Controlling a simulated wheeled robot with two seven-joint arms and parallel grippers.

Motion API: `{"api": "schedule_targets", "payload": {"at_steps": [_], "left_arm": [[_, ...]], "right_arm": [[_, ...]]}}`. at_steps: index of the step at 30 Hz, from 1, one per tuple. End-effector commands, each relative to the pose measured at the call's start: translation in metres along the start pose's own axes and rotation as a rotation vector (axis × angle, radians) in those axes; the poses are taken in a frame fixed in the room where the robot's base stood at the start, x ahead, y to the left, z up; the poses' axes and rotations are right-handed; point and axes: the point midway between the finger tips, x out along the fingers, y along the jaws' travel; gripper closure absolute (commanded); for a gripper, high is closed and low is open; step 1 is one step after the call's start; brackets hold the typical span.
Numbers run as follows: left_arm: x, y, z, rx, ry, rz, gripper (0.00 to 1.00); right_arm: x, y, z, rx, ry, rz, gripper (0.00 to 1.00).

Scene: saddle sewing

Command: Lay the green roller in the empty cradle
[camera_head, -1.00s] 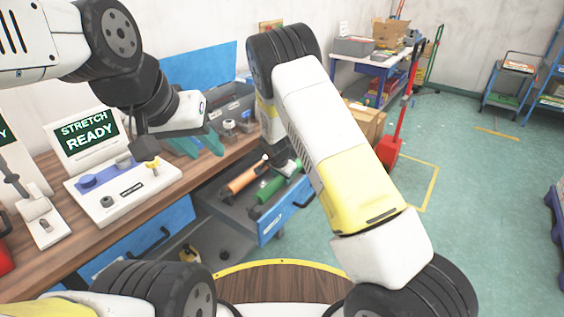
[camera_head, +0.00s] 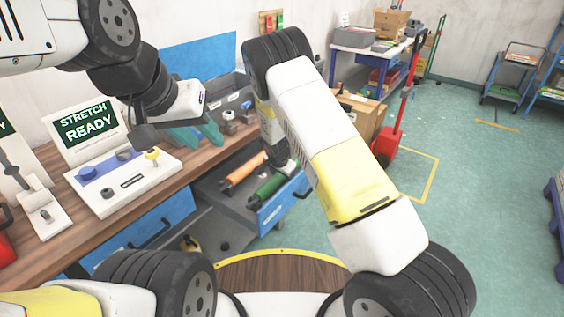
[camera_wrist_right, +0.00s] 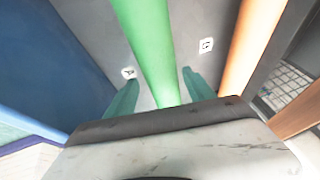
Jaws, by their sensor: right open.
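The green roller (camera_head: 267,189) lies in the open drawer, beside the orange roller (camera_head: 243,172). My right gripper (camera_head: 284,168) is over the green roller's far end. In the right wrist view, its two teal fingers (camera_wrist_right: 160,95) stand apart on either side of the green roller (camera_wrist_right: 150,45), with gaps showing. The orange roller (camera_wrist_right: 255,40) is to the right there. My left gripper (camera_head: 203,141) hangs above the bench, with teal fingers apart and nothing visible between them. I cannot make out an empty cradle for certain.
The drawer (camera_head: 270,213) with a blue front is pulled out below the wooden bench (camera_head: 60,215). A white console (camera_head: 125,183) with a "STRETCH READY" screen (camera_head: 87,127) stands on the bench. A grey tray (camera_head: 235,92) is behind. A red hand truck (camera_head: 387,145) stands on the floor right.

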Motion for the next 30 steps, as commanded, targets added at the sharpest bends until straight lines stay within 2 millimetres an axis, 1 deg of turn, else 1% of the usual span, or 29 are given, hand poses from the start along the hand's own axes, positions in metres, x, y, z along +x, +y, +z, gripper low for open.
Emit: {"api": "schedule_targets", "payload": {"at_steps": [4, 7, 18, 21, 26, 29, 30], "left_arm": [[0.000, 0.000, 0.000, 0.000, 0.000, 0.000, 0.64], [0.000, 0.000, 0.000, 0.000, 0.000, 0.000, 0.64], [0.000, 0.000, 0.000, 0.000, 0.000, 0.000, 0.64], [0.000, 0.000, 0.000, 0.000, 0.000, 0.000, 0.64], [0.000, 0.000, 0.000, 0.000, 0.000, 0.000, 0.64], [0.000, 0.000, 0.000, 0.000, 0.000, 0.000, 0.64], [0.000, 0.000, 0.000, 0.000, 0.000, 0.000, 0.64]], "right_arm": [[-0.005, -0.001, -0.001, 0.000, 0.001, -0.001, 0.37], [-0.019, -0.002, -0.001, 0.000, 0.001, -0.003, 0.37], [-0.096, -0.001, -0.001, 0.001, 0.000, -0.003, 0.37], [-0.110, -0.002, -0.001, 0.000, 0.001, -0.003, 0.37], [-0.124, 0.001, -0.003, 0.001, -0.003, -0.002, 0.37], [-0.142, 0.006, -0.010, 0.002, -0.021, -0.011, 0.37], [-0.154, 0.010, -0.015, 0.000, -0.033, -0.017, 0.37]]}}
